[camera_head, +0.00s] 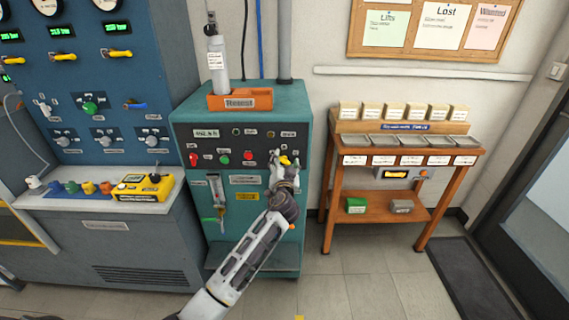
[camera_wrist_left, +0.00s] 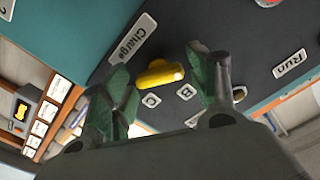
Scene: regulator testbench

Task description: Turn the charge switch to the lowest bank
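The charge switch is a yellow knob (camera_head: 285,160) on the dark panel of the teal cabinet (camera_head: 183,122). In the left wrist view the yellow knob (camera_wrist_left: 160,74) sits beside a "Charge" label (camera_wrist_left: 132,38), with small plates B (camera_wrist_left: 186,92) and C (camera_wrist_left: 151,100) close by. Which plate it points at I cannot tell. My left gripper (camera_head: 284,175) is in front of the panel at the knob. In the wrist view its fingers (camera_wrist_left: 160,88) are open, one on each side of the knob, with gaps visible. My right gripper is not in view.
An orange tray (camera_head: 240,100) with a grey cylinder (camera_head: 217,62) stands on top. A wooden rack (camera_head: 404,125) stands to the right, with open floor before it.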

